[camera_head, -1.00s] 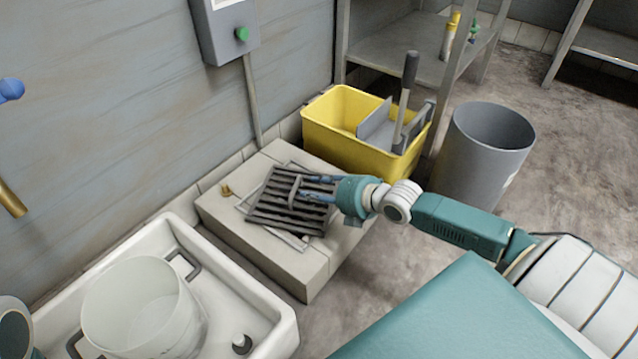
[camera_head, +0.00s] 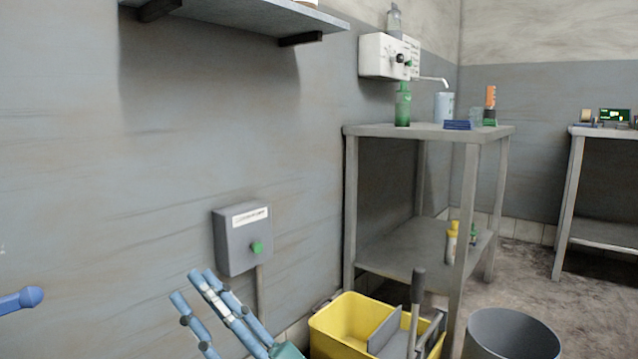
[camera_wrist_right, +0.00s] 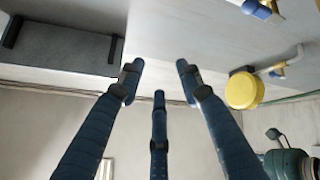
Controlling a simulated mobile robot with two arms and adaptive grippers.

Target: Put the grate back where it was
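The grate is out of view in both current pictures. My right gripper (camera_head: 205,295) is at the lower left-centre of the head view, its blue fingers pointing up in front of the grey wall. In the right wrist view the fingers of the right gripper (camera_wrist_right: 158,82) are spread, with nothing between them. The stone block and the white sink are also outside the current head view. My left gripper is not in view.
A yellow bucket (camera_head: 338,322) and a grey bin (camera_head: 512,335) stand at the bottom. A grey switch box (camera_head: 232,240) is on the wall near the right gripper. A metal shelf table (camera_head: 400,264) stands behind. A blue handle (camera_head: 20,299) juts in at left.

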